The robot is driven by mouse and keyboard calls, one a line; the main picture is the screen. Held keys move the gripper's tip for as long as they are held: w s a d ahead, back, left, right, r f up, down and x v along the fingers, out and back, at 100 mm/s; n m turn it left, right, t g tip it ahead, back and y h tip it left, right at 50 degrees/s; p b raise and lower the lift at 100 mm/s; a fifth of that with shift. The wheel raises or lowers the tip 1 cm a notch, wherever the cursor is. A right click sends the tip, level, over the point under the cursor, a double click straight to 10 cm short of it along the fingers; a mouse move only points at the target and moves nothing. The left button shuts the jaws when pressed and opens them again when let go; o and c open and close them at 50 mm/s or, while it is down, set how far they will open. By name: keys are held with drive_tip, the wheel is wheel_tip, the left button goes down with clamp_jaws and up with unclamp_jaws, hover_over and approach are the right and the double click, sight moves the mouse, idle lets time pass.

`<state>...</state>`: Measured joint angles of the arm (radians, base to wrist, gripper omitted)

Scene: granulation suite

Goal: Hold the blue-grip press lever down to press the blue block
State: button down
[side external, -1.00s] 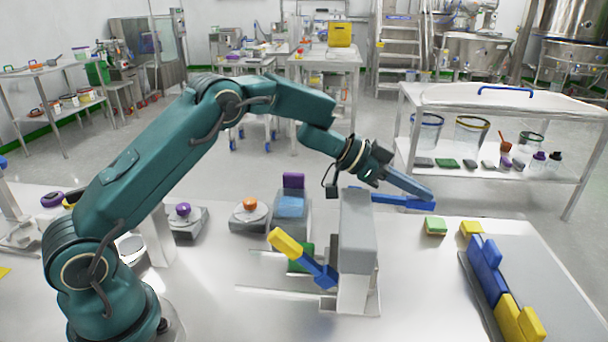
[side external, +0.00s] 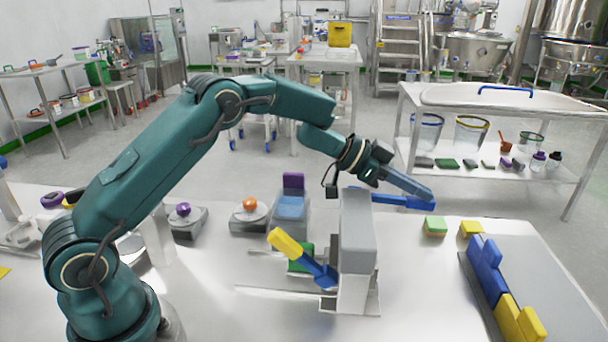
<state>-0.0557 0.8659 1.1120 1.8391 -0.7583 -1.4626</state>
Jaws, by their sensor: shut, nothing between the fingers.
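The press is an upright grey housing (side external: 358,235) in the middle of the table. The blue-grip lever (side external: 402,201) sticks out to the right behind it and lies nearly level. My gripper (side external: 430,193) is shut and empty, with its fingertips at the outer end of the blue grip, seemingly on top of it. I cannot tell for sure whether they touch. A yellow-grip lever (side external: 286,242) rises to the left on the near side, with a green block (side external: 301,257) behind it. The blue block under the press cannot be made out; the housing may hide it.
Green (side external: 435,226) and yellow (side external: 471,229) blocks lie right of the press. A grey board (side external: 545,270) with blue and yellow pieces is farther right.

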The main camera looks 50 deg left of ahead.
sight(384, 196)
drive_tip(key=shift+s+a+f, duration=0.1)
drive_tip(key=shift+f, duration=0.15)
idle(0.5)
wheel_tip(384, 196, up, 5)
drive_tip(key=shift+r, duration=0.1)
drive_tip(key=s+a+r, duration=0.4)
drive_tip(key=r, duration=0.3)
drive_tip(key=shift+s+a, duration=0.1)
